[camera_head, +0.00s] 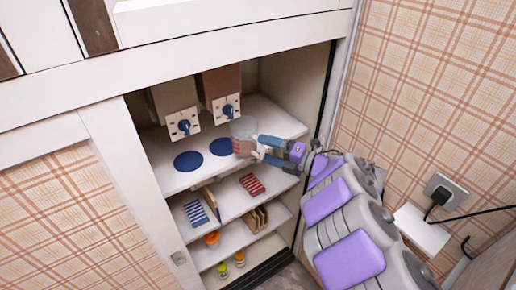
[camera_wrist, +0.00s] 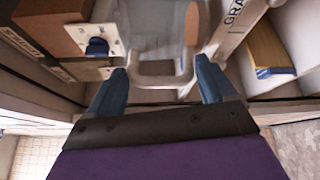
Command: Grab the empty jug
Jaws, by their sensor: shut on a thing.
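A clear, see-through jug (camera_head: 243,127) is on the top shelf of the open cabinet, at the right of the two dispensers. My gripper (camera_head: 262,146) reaches in from the right and is at the jug's near side. The fingers are apart, one on each side, and shut on the jug. Its exact contact points are hard to see. A small reddish-brown patch shows beside my fingers.
Two boxy dispensers with blue taps (camera_head: 184,123) (camera_head: 228,108) hang above two round blue pads (camera_head: 188,161) (camera_head: 221,147). Lower shelves hold striped packs (camera_head: 252,185), boards and small jars (camera_head: 222,269). The cabinet's right side wall is close to my arm. A socket with a plug (camera_head: 444,194) is on the right wall.

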